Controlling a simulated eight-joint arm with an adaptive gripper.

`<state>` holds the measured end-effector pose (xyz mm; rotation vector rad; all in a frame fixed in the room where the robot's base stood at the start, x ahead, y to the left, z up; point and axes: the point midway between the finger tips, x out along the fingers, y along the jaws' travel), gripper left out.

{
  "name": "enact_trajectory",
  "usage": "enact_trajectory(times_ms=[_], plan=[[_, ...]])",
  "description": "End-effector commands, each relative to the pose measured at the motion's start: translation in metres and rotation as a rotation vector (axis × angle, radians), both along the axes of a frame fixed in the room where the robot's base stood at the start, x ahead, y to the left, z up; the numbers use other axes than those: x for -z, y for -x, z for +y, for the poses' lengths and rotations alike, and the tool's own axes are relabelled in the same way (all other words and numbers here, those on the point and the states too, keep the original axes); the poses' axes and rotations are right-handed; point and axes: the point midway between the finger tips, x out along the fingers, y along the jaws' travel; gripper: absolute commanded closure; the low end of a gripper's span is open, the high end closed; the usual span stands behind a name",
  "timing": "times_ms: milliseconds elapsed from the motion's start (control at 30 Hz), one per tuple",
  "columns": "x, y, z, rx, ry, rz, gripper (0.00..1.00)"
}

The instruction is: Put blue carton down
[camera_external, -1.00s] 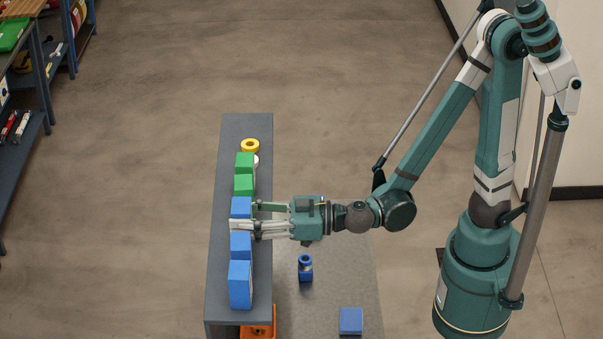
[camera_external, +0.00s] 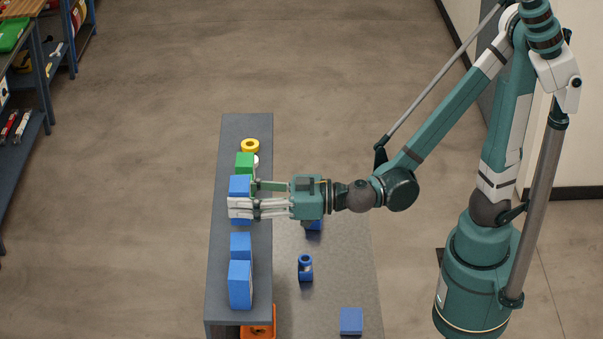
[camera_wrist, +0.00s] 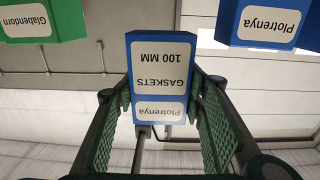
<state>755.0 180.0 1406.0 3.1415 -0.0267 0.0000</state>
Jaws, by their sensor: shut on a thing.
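The blue carton (camera_external: 240,184) is held by my gripper (camera_external: 249,199) over the dark grey shelf (camera_external: 223,255). The fingers partly cover it in the external view. In the wrist view the carton (camera_wrist: 163,72) sits between the two green finger pads, one on each side, its label "GASKETS 100 MM Plotrenya" upside down in the picture. It looks raised relative to its neighbours. A gap between carton and shelf cannot be made out.
Green cartons stand beyond on the shelf, one clearly visible (camera_external: 244,162), with a yellow ring (camera_external: 250,145) behind. Two blue cartons (camera_external: 240,245) (camera_external: 240,283) stand nearer. Blue parts (camera_external: 305,268) (camera_external: 351,320) lie on the lower grey surface. Shelf is free between held and nearer cartons.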

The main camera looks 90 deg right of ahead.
Motion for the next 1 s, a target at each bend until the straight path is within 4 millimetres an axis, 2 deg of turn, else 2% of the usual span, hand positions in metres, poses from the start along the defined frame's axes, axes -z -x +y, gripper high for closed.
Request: enact_trajectory(times_ms=[633,767,1000], plan=[[-0.002,-0.001,-0.005,0.005,0.000,0.000,0.74],[-0.005,-0.004,-0.014,0.016,0.000,0.000,0.74],[-0.016,-0.011,-0.047,0.052,0.000,0.000,0.74]])
